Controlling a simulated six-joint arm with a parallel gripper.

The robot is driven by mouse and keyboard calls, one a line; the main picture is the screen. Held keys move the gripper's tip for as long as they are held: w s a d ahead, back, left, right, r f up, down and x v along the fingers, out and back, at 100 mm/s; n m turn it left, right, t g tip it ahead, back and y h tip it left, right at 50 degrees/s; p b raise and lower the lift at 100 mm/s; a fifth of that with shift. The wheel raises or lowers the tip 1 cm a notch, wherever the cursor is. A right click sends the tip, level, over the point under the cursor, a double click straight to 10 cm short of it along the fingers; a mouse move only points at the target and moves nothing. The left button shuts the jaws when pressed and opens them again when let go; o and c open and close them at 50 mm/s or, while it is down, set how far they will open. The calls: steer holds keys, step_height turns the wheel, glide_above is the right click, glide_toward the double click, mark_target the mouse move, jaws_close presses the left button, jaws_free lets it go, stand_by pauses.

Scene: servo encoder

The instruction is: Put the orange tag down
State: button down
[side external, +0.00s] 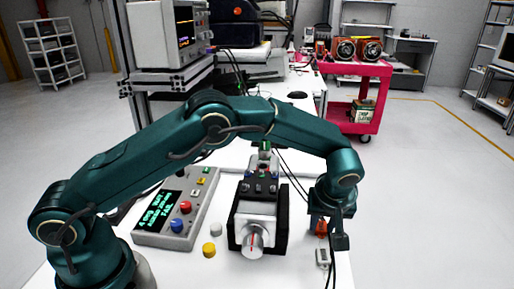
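The orange tag (321,229) shows as a small orange-red patch at my gripper (328,235), on the right side of the white table. My gripper points down, with its dark fingers around or beside the tag. They partly hide it. I cannot tell whether the fingers grip the tag or only stand around it, or whether the tag touches the table.
A small grey-white piece (323,257) lies just in front of my gripper. Left of it stand a black fixture with a silver dial (252,238), yellow and white knobs (209,249), and a control box with a green-text display (178,207). Dark cables run beside my gripper.

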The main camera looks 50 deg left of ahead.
step_height(320, 180, up, 10)
steer(key=s+a+r, duration=0.7)
steer(key=a+r, duration=0.3)
steer(key=r, duration=0.1)
steer(key=s+a+r, duration=0.3)
steer(key=s+a, duration=0.2)
steer(key=s, duration=0.5)
glide_above(257, 208)
steer(key=s, duration=0.1)
steer(key=shift+n, duration=0.3)
steer(key=f, duration=0.4)
steer(key=d+f, duration=0.1)
steer(key=f, duration=0.1)
steer(key=shift+s+f, duration=0.1)
steer(key=shift+f, duration=2.25)
steer(key=shift+f, duration=0.15)
steer(key=c, duration=0.6)
jaws_free()
